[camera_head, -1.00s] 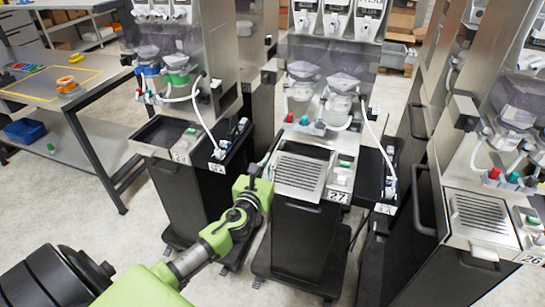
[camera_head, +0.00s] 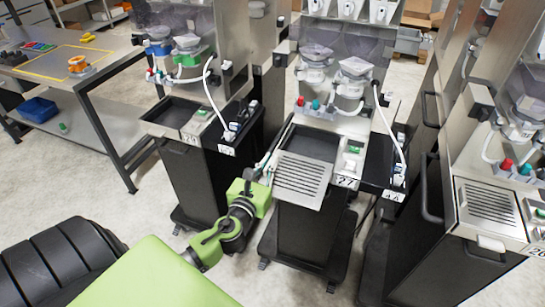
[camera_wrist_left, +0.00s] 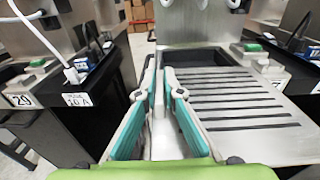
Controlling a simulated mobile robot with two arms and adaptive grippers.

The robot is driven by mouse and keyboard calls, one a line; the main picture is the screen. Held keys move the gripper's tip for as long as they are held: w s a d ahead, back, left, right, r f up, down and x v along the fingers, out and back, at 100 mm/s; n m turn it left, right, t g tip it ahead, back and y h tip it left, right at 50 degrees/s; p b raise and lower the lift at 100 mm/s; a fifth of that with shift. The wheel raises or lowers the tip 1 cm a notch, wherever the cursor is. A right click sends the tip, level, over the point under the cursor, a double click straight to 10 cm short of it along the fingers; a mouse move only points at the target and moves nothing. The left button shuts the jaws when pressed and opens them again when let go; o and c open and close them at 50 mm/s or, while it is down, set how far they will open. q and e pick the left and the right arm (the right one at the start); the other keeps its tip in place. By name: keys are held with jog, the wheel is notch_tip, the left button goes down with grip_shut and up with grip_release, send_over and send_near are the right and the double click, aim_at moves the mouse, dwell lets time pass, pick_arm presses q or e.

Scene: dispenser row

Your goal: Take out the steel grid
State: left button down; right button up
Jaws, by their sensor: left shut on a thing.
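The steel grid (camera_head: 302,177) is a flat slotted plate at the front of station 27. It is pulled partly out toward me and overhangs the front edge of the dark tray recess (camera_head: 313,143). My left gripper (camera_head: 262,172) is at the grid's left side. In the left wrist view its teal-padded fingers (camera_wrist_left: 168,95) are close together at the left edge of the grid (camera_wrist_left: 235,105), shut on it. The exact contact is partly hidden between the fingers. My right gripper is not in view.
Station 29 (camera_head: 172,114), with an open dark recess, stands to the left. Another station at the right holds its own slotted grid (camera_head: 490,203). A workbench (camera_head: 75,62) with a blue bin (camera_head: 38,108) below stands at the far left. Floor between is free.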

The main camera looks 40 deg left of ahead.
aim_at(266, 168)
pick_arm(q)
jog(key=shift+v, duration=1.75)
